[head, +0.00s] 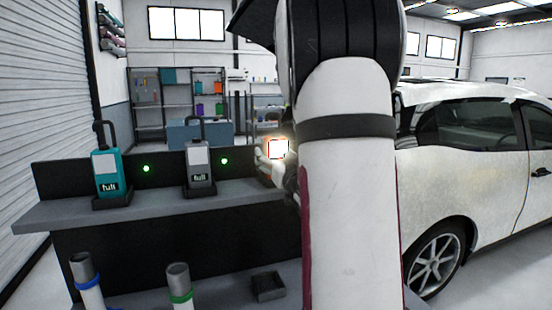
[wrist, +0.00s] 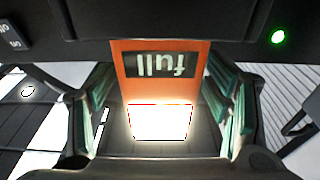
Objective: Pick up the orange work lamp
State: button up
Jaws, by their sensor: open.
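The orange work lamp (wrist: 124,62) is in the middle of the wrist view, upside down there, with a dark "full" label and a bright lit panel. In the head view its glowing square face (head: 277,149) shows just left of my arm, with a thin orange edge. My gripper (wrist: 162,115) is open, with green-padded fingers on the left and right sides of the lamp. Small gaps seem to show beside the lamp, but I cannot tell whether either finger touches it. In the head view my arm hides most of the gripper and the lamp's lower part.
A teal lamp (head: 108,172) and a grey lamp (head: 199,165) stand in docks on the grey bench shelf (head: 150,205), left of my gripper. Green lights glow on the backboard. Two tubes and a small dark tray (head: 268,287) are below. A white car (head: 470,180) stands right.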

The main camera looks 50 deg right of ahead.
jog(key=c, duration=1.5)
jog(key=shift+c, duration=0.3)
jog(key=shift+r, duration=0.2)
